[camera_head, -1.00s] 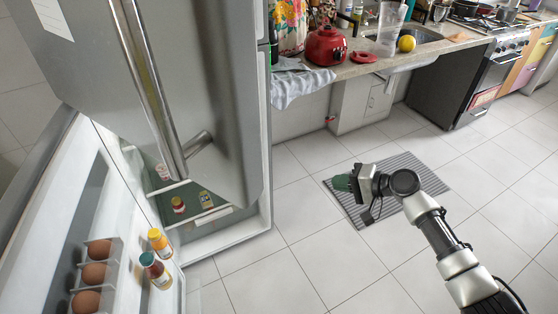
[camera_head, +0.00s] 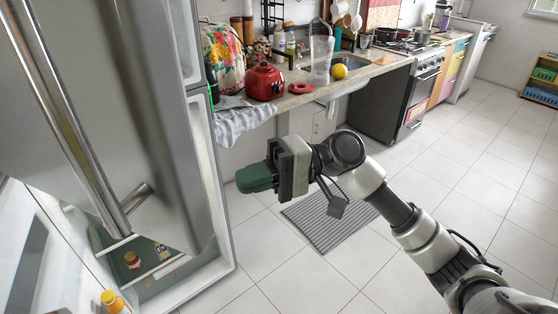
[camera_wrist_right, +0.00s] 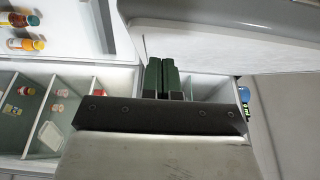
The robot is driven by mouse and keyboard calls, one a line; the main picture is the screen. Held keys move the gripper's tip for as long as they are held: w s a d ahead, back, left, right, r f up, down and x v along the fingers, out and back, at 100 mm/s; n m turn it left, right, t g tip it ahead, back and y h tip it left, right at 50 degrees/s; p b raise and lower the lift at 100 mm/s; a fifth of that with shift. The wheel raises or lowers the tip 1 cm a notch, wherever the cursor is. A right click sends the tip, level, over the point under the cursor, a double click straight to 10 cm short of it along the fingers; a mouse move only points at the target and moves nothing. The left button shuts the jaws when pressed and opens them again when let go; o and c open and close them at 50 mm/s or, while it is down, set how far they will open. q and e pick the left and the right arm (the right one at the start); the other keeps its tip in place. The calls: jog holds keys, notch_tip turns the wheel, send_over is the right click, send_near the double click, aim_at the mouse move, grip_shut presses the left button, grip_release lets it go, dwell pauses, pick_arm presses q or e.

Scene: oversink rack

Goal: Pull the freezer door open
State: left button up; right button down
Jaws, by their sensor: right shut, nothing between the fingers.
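The steel freezer door (camera_head: 165,110) with its long handle (camera_head: 72,125) fills the left of the head view. A light gap shows between its right edge and the white fridge frame (camera_head: 212,165), so it appears ajar. My right gripper (camera_head: 252,179) has green fingers, shut and empty, pointing left towards that edge. In the head view I cannot tell whether they touch. In the right wrist view the fingers (camera_wrist_right: 160,76) are together before a pale, box-like interior, with a grey panel (camera_wrist_right: 225,35) at upper right. My left gripper is out of view.
The lower fridge door (camera_head: 50,255) stands open at left, with an orange-capped bottle (camera_head: 113,301). Shelves (camera_wrist_right: 40,105) hold small items. A counter (camera_head: 285,98) with a red pot (camera_head: 265,83) and hanging cloth (camera_head: 240,122) lies behind. Tiled floor and striped mat (camera_head: 325,220) are clear.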

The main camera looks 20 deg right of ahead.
jog(key=s+a+p, duration=0.1)
jog(key=a, duration=0.1)
jog(key=s+a, duration=0.2)
jog(key=shift+a+p, duration=0.1)
jog(key=shift+p, duration=0.3)
